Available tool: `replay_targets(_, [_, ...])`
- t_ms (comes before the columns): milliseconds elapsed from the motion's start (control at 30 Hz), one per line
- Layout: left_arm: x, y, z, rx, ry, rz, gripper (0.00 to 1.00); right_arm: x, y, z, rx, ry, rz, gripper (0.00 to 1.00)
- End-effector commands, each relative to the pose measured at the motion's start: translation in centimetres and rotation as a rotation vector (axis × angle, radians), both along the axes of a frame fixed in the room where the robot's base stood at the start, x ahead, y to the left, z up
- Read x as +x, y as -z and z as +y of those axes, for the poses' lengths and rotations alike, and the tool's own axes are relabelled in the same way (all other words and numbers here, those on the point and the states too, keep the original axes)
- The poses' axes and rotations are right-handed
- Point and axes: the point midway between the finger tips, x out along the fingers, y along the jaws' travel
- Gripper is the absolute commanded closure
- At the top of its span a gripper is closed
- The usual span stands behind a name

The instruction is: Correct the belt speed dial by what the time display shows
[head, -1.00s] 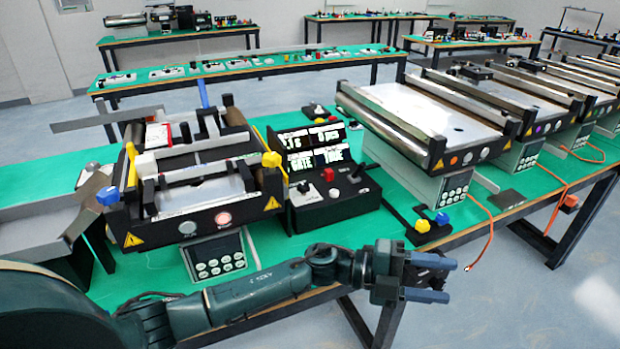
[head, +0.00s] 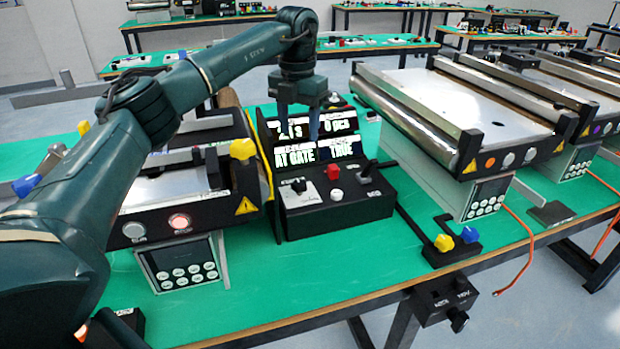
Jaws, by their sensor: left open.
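The black control console (head: 335,212) stands on the green table between two mini conveyors. Its display panel (head: 284,155) shows a time in seconds, partly hidden by my gripper, along with "0 pcs", "AT GATE" and "TRUE". On the console's sloped top are a white knob (head: 308,191) at the left with a small label I cannot read surely, a red knob (head: 335,172), a white button (head: 336,195) and a black lever (head: 366,168). My left gripper (head: 299,132) points down, open and empty, in front of the display, above the white knob and apart from it. My right gripper is not in view.
A conveyor with a lit red button (head: 180,221) is at the left, partly behind my left arm. A larger conveyor (head: 450,105) is at the right. A small block with yellow and blue knobs (head: 452,250) lies near the front edge. A black box (head: 441,298) hangs below the edge.

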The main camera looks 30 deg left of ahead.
Motion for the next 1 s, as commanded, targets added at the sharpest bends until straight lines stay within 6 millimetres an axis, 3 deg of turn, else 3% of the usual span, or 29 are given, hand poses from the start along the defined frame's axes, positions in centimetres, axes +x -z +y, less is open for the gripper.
replay_targets(167, [-0.1,2.2,0.0,0.001,0.001,0.005,0.46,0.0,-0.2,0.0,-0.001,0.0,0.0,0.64])
replay_targets(600, [-0.1,10.8,-0.1,-0.001,0.003,0.003,0.46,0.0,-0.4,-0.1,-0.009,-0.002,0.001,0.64])
replay_targets(800, [0.0,12.6,-0.1,-0.001,0.003,0.001,0.46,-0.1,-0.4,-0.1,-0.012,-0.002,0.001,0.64])
replay_targets(1000, [0.0,12.9,-0.1,-0.002,0.003,0.0,0.46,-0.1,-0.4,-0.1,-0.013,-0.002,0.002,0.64])
